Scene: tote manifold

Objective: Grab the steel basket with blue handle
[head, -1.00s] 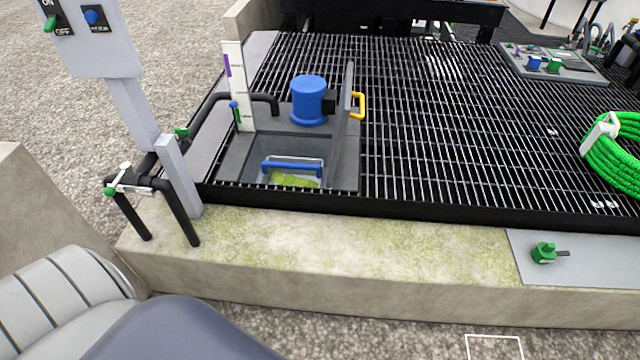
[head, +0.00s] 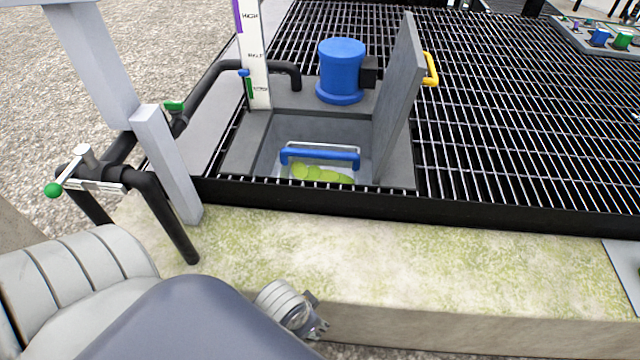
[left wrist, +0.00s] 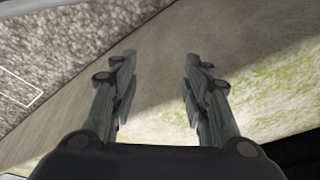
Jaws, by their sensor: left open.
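The steel basket with its blue handle (head: 320,157) sits down inside an open grey pit. A thin steel rim shows behind the handle, and yellow-green matter (head: 318,174) lies in or under it. The basket's lower part is hidden by the pit's front edge. My left gripper (head: 318,328) shows small at the bottom of the head view, by the front of the concrete ledge and well short of the basket. In the left wrist view its two fingers (left wrist: 158,88) are apart with nothing between them. My right gripper is not in view.
A hatch lid (head: 398,100) with a yellow handle stands upright right of the pit. A blue motor (head: 341,70) and a level gauge (head: 254,60) stand behind it. Black pipes with a green valve (head: 54,189) and a grey post (head: 165,160) are at left. The mossy ledge (head: 400,255) is clear.

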